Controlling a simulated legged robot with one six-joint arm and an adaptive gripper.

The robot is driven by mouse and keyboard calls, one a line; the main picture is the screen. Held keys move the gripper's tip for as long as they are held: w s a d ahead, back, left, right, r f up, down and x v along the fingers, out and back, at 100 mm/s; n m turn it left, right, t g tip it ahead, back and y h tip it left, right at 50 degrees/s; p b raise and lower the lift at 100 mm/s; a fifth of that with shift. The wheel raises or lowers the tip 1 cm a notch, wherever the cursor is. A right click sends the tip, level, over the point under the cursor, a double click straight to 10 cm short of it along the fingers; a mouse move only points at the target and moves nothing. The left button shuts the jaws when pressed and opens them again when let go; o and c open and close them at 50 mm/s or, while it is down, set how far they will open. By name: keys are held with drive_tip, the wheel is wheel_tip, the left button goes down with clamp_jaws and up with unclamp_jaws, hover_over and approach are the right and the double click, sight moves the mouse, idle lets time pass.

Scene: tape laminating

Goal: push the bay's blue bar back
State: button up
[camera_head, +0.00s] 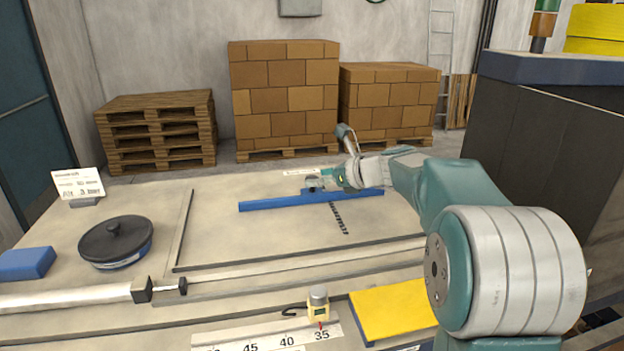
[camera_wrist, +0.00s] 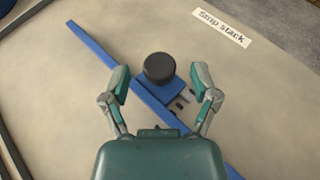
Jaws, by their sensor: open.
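The blue bar (camera_head: 275,204) lies across the far part of the bay on the table in the head view. In the wrist view the blue bar (camera_wrist: 100,58) runs diagonally under my gripper. A dark round knob (camera_wrist: 159,67) stands on a blue plate joined to the bar's side. My gripper (camera_wrist: 160,82) is open, with one finger on each side of the knob and a visible gap to both. In the head view my gripper (camera_head: 322,182) is at the bar, and it hides part of the knob area. I cannot tell how high the fingertips are above the table.
A "Strip stack" label (camera_wrist: 222,27) lies beyond the bar. A black-lidded round container (camera_head: 115,240), a blue block (camera_head: 27,263) and a sign card (camera_head: 78,184) are at the left. A metal rail (camera_head: 300,262) crosses nearer. A yellow pad (camera_head: 392,310) lies at the front. The bay's left floor is clear.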

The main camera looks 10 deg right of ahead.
drive_tip(key=v, duration=0.9)
drive_tip(key=shift+s+d, duration=0.25)
drive_tip(key=shift+d, duration=0.05)
